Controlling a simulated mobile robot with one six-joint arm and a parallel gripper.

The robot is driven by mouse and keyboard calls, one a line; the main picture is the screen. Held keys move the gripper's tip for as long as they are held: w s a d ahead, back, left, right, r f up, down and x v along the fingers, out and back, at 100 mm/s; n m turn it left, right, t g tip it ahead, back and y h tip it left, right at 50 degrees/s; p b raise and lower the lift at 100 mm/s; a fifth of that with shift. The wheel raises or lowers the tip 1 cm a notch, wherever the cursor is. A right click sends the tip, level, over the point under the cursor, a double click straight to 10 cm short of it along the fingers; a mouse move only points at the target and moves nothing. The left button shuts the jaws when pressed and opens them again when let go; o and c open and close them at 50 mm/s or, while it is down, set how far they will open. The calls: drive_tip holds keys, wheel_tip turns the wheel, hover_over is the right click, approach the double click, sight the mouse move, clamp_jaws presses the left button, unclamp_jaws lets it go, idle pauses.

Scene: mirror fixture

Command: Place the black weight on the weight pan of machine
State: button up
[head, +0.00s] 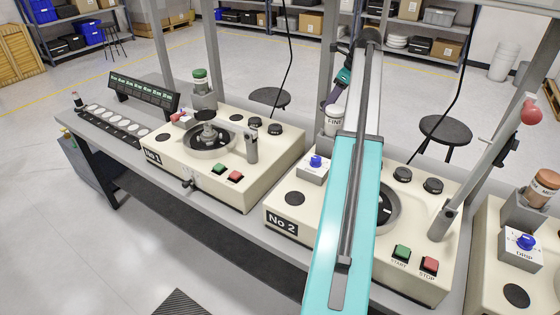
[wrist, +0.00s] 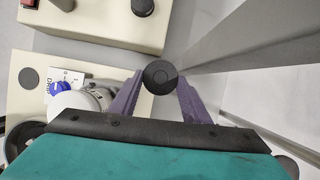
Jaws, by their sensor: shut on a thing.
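In the wrist view my gripper (wrist: 160,82) has its two purple fingers shut on the black weight (wrist: 160,74), a round dark piece seen end-on between the fingertips. In the head view my gripper (head: 329,98) is beyond machine No 2 (head: 320,222), next to the white jar marked FINE (head: 333,121). The held weight cannot be made out there. My arm covers part of machine No 2 and its round dish (head: 388,208). Machine No 1 (head: 170,160) stands left with a metal piece in its dish (head: 208,141). I cannot tell which part is the weight pan.
A tilted post with a red ball (head: 530,110) rises at the right of machine No 2. Black discs (head: 402,174) sit on its top. Grey uprights stand behind the bench. In the wrist view a white jar (wrist: 82,100) is close left of my fingers.

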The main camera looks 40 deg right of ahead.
drive_tip(key=s+d+f+n+p, duration=0.1)
drive_tip(key=s+d+f+p, duration=0.1)
drive_tip(key=d+f+p, duration=0.2)
drive_tip(key=shift+d+f+n+y+p, duration=0.25)
drive_tip(key=shift+d+n+y+p, duration=0.1)
drive_tip(key=shift+d, duration=0.6)
wheel_tip(320, 180, down, 14)
drive_tip(key=p, duration=0.4)
drive_tip(key=shift+s+f, duration=0.1)
drive_tip(key=shift+f+p, duration=0.6)
drive_tip(key=shift+f, duration=1.3)
drive_tip(key=shift+f, duration=0.1)
